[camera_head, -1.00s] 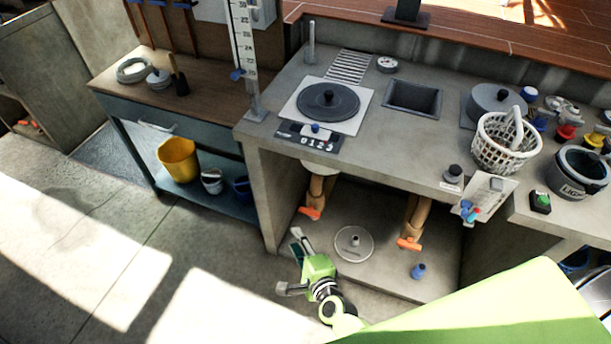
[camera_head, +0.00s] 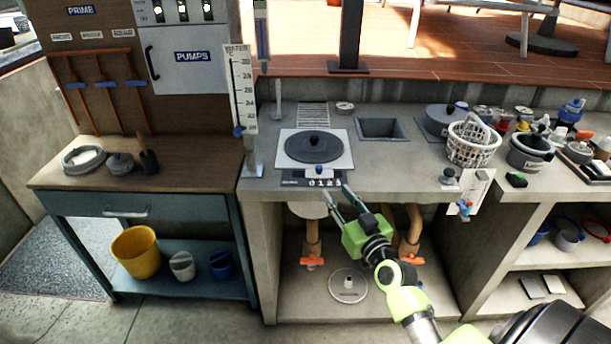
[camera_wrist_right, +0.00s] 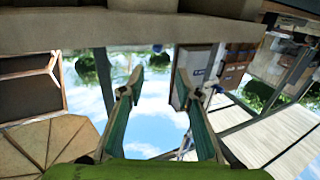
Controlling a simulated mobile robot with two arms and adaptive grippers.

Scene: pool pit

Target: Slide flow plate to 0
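A dark scale strip with white digits 0 to 3 (camera_head: 313,182) lies on the counter's front edge. A small white and blue knob (camera_head: 319,170) sits just behind the digits; its exact setting is too small to tell. Behind it, a dark round lid (camera_head: 317,147) with a black knob rests on a pale square plate (camera_head: 286,163). My right gripper (camera_head: 336,192) is just in front of the counter edge, close to the strip in the picture. Its fingers are apart, with nothing between them in the wrist view (camera_wrist_right: 157,92). My left gripper is out of view.
A water gauge (camera_head: 243,90) stands left of the plate. A sink recess (camera_head: 381,129) and white basket (camera_head: 473,144) are to the right. Pipes with orange handles (camera_head: 312,261) and a round disc (camera_head: 348,284) are under the counter, below my arm.

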